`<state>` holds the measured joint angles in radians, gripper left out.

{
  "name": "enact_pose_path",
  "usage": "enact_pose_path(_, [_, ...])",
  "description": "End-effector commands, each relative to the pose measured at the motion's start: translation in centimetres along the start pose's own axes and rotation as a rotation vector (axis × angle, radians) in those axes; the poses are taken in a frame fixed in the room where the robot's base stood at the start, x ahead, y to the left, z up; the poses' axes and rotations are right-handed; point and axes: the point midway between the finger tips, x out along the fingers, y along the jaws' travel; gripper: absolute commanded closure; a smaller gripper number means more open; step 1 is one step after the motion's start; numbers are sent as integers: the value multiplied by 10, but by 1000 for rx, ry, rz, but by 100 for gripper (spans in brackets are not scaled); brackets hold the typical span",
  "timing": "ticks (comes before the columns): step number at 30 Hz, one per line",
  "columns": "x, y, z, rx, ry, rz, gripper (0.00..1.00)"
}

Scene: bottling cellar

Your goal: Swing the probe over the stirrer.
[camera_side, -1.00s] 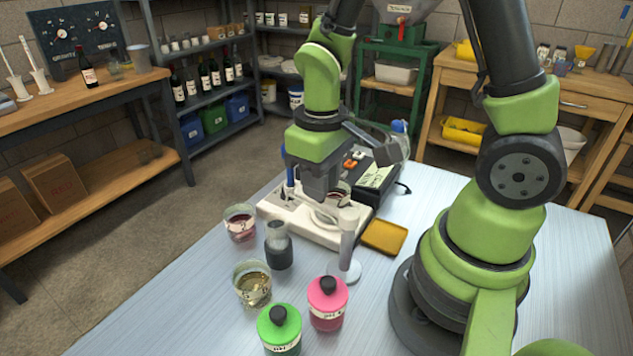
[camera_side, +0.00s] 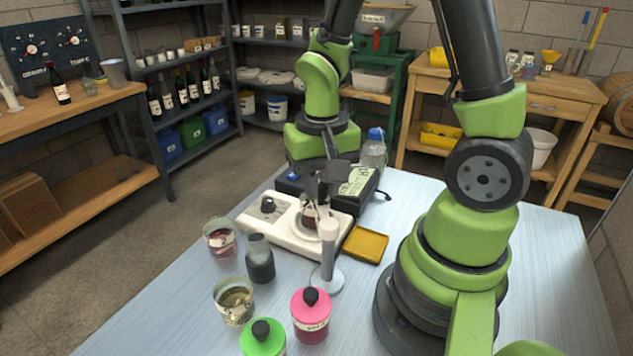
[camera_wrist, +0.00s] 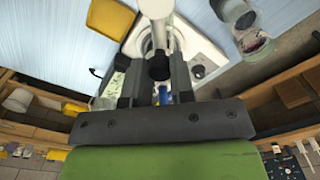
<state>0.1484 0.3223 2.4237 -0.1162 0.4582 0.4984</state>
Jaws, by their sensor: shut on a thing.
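The white stirrer (camera_side: 275,220) with a dark knob stands on the table; a glass with dark red liquid (camera_side: 311,220) is on its plate. It also shows in the wrist view (camera_wrist: 204,62). A pale upright post (camera_side: 329,255) on a round base stands in front of it. My gripper (camera_side: 321,190) is above the stirrer, over the glass. In the wrist view, my gripper's fingers (camera_wrist: 156,85) are closed about a dark round-topped piece (camera_wrist: 159,66), seemingly the probe; a blue part shows behind it. The probe's lower end is hidden.
A dark meter box (camera_side: 357,182) is behind, a yellow tray (camera_side: 366,245) right.

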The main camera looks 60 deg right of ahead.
Motion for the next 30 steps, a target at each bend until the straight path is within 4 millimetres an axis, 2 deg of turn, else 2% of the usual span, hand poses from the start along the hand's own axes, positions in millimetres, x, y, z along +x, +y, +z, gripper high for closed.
enact_pose_path(18, [-1, 2, 0, 41, 1, 0, 100])
enact_pose_path(19, [-1, 2, 0, 41, 1, 0, 70])
enact_pose_path(21, [0, 2, 0, 40, 1, 0, 54])
enact_pose_path(22, [0, 2, 0, 40, 1, 0, 51])
enact_pose_path(30, [-1, 2, 0, 38, 1, 0, 51])
